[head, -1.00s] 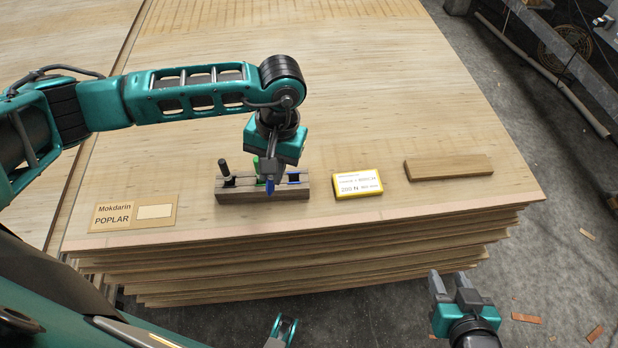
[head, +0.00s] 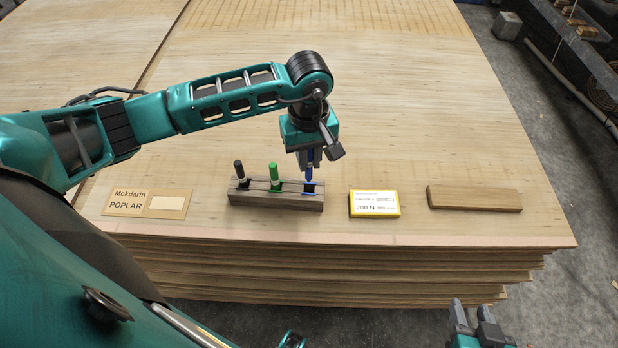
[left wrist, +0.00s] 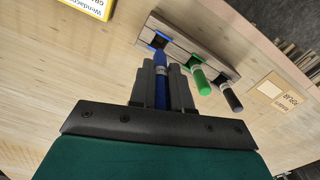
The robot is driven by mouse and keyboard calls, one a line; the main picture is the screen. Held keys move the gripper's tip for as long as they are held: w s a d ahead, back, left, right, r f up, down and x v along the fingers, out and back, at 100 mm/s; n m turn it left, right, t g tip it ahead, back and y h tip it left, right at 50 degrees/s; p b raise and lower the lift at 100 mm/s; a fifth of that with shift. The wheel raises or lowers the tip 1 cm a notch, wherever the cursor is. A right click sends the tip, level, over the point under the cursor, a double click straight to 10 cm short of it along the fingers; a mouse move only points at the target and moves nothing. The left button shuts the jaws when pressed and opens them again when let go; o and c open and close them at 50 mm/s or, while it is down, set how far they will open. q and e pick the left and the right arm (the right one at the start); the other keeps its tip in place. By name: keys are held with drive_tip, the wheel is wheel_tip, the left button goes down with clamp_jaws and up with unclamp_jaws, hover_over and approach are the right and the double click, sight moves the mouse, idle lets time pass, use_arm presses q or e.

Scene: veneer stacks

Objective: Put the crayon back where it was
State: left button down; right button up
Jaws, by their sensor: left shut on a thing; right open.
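My left gripper (head: 310,159) is shut on the blue crayon (head: 309,173), which points down at the right, blue-marked slot of the wooden holder (head: 262,201). The blue crayon also shows between the fingers in the left wrist view (left wrist: 161,88), its tip at or just over that slot; I cannot tell whether it is inside. A green crayon (head: 274,173) stands in the middle slot and a black one (head: 239,171) in the left slot. My right gripper (head: 474,315) is open and empty, low in front of the stack.
The holder stands near the front edge of the veneer stack (head: 400,120). A yellow-edged label block (head: 374,204) and a wooden strip (head: 475,198) lie to its right. A Mokdarin Poplar card (head: 147,203) lies to its left. The sheet behind is clear.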

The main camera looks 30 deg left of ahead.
sight(309, 177)
use_arm(q)
wheel_tip(309, 177, down, 7)
drive_tip(key=shift+f+b, duration=0.1)
drive_tip(key=shift+b, duration=0.2)
drive_tip(key=shift+f, duration=0.15)
drive_tip(key=c, duration=1.1)
unclamp_jaws()
